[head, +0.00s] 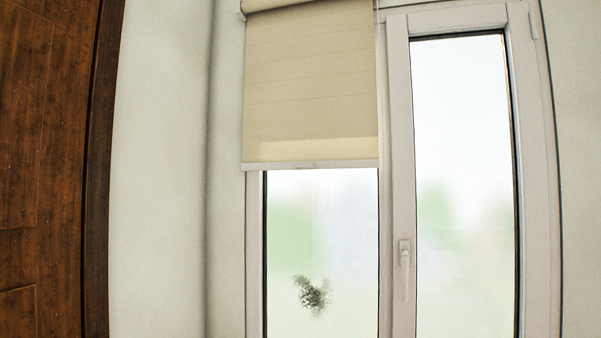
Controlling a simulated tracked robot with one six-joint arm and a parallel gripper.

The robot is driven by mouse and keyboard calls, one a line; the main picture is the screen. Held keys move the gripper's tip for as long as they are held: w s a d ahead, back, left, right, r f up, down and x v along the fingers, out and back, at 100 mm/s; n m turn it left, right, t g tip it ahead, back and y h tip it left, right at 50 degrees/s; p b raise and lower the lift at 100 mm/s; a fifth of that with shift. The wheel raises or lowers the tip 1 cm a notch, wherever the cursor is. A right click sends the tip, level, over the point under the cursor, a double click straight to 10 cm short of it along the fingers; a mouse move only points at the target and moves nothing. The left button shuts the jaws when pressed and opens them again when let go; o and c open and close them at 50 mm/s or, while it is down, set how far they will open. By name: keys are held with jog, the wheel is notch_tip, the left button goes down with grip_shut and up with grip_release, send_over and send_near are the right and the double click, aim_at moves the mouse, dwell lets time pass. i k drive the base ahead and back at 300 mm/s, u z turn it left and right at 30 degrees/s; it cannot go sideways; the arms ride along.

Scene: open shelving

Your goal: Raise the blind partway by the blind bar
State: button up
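The beige roller blind (311,85) hangs over the upper part of the left window pane in the head view. Its roll is at the top edge of the picture. The pale blind bar (311,164) runs level along the blind's bottom edge, and the glass below it is uncovered. A thin cord or chain (376,12) shows at the blind's upper right. My gripper is not in view, and nothing is seen touching the bar.
The right window pane (462,190) has no blind over it. A white window handle (404,270) sits on the frame between the panes. A dark smudge (312,293) shows at the left pane. A brown wooden surface (40,150) fills the left side.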

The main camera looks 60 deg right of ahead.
aim_at(338, 133)
jog(key=u, duration=0.1)
jog(key=k, duration=0.5)
jog(key=z, duration=0.75)
jog(key=i, duration=0.7)
jog(key=z, duration=0.15)
